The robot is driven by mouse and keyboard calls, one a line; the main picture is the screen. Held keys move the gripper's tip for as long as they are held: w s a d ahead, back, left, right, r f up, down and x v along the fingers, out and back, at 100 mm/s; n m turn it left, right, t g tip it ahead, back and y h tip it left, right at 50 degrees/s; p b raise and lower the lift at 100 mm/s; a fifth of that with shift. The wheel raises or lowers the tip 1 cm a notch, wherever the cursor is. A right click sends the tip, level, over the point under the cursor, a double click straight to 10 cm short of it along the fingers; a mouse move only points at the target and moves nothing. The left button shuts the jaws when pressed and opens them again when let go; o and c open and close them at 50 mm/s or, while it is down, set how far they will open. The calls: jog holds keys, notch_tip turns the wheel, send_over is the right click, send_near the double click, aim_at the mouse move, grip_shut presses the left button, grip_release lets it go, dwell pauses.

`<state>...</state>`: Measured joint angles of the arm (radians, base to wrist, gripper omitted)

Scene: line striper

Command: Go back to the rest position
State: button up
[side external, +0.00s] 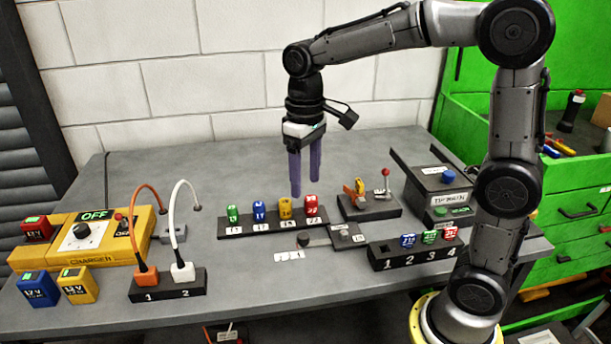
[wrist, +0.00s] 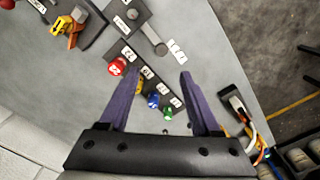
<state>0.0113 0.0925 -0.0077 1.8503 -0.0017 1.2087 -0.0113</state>
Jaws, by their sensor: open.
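My gripper (side external: 305,172) has two purple fingers, apart and pointing down, with nothing between them. In the side external view it hangs above the table behind a black rack (side external: 262,226) holding a green, a blue, a yellow and a red block. In the wrist view the open gripper (wrist: 158,75) frames that rack from above. The red block (wrist: 117,67) shows beside the left fingertip. The blue block (wrist: 153,101) and green block (wrist: 168,113) show between the fingers. The yellow block is partly hidden by a finger.
A yellow charger (side external: 95,240) with battery packs stands at the left. Orange and white cables arch into a black holder (side external: 168,286). A numbered rack (side external: 415,250), a lever unit (side external: 368,205) and a black box (side external: 437,187) stand at the right. The back-left table is clear.

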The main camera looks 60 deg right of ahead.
jog(key=s+r+t, duration=0.3)
jog(key=s+r, duration=0.3)
jog(key=s, duration=0.3)
jog(key=s+f+t, duration=0.2)
jog(key=s+f, duration=0.3)
jog(key=s, duration=0.3)
jog(key=shift+s+a+f+t, duration=0.2)
jog(key=shift+s+f+t, duration=0.1)
jog(key=shift+s+f, duration=0.1)
jog(key=shift+r, duration=0.1)
